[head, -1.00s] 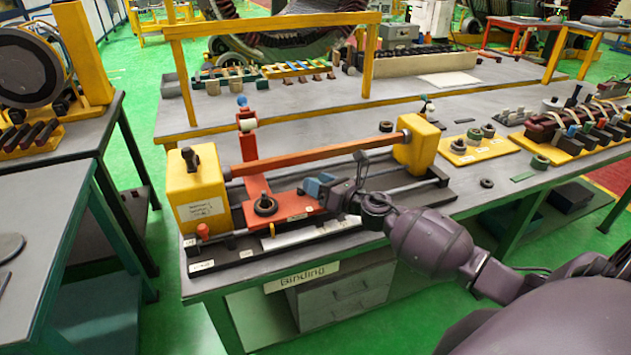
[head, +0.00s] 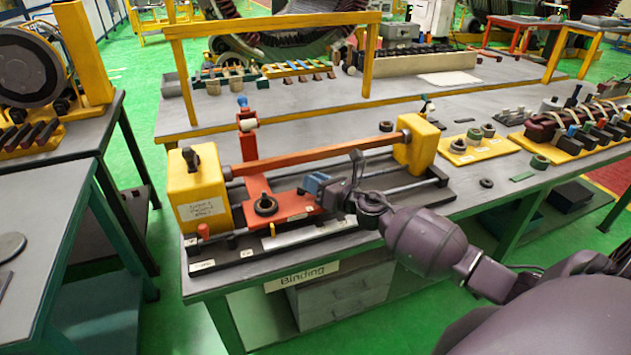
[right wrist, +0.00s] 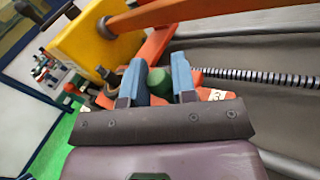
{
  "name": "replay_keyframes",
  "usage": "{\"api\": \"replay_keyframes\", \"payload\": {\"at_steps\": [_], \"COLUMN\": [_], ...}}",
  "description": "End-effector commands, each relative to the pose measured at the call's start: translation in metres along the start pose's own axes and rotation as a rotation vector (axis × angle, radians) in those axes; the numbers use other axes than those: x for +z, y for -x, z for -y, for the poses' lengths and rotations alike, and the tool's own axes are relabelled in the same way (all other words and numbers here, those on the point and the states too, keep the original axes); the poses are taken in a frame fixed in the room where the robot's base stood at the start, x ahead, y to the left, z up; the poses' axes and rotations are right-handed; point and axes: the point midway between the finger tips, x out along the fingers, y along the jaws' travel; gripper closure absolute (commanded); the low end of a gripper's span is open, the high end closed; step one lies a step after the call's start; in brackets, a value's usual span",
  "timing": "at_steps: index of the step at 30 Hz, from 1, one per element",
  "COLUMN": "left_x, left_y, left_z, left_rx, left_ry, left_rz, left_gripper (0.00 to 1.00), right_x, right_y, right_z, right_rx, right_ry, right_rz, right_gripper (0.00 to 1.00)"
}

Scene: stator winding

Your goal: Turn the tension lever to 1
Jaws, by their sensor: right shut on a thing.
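The winding fixture has a red carriage (head: 285,204) with a dark round knob (head: 265,205) on top. My right gripper (head: 316,186) is at the right end of this carriage, with its blue fingertips low over it. In the right wrist view, the fingers (right wrist: 158,84) stand on either side of a green rounded grip (right wrist: 158,80), which looks like the tension lever's handle. They are shut on it. A white label with a dark mark (right wrist: 217,95) lies beside the right finger. The gripper hides most of the lever in the head view. My left gripper is not in view.
A yellow end block (head: 197,187) stands at the left and another (head: 416,145) at the right, joined by an orange bar (head: 315,155) above the carriage. Rings on a yellow tray (head: 475,148) lie at the right. A yellow frame (head: 270,22) spans the bench behind.

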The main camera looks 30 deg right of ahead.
Motion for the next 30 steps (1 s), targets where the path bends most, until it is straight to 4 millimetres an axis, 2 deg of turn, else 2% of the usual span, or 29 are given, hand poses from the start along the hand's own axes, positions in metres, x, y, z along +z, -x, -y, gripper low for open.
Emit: {"api": "replay_keyframes", "payload": {"at_steps": [8,15,30], "left_x": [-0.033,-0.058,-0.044], "left_y": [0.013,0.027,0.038], "left_z": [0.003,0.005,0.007], "left_rx": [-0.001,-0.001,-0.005], "left_ry": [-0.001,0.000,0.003], "left_rz": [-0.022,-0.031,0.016], "left_gripper": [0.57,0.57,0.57], "right_x": [0.003,-0.001,-0.008], "right_y": [0.000,0.000,-0.004], "right_z": [-0.009,-0.016,-0.026], "right_rx": [-0.128,-0.314,-0.610], "right_ry": [-0.007,-0.010,-0.005], "right_rz": [0.040,0.096,0.189], "right_gripper": [0.98,0.98,0.98]}}
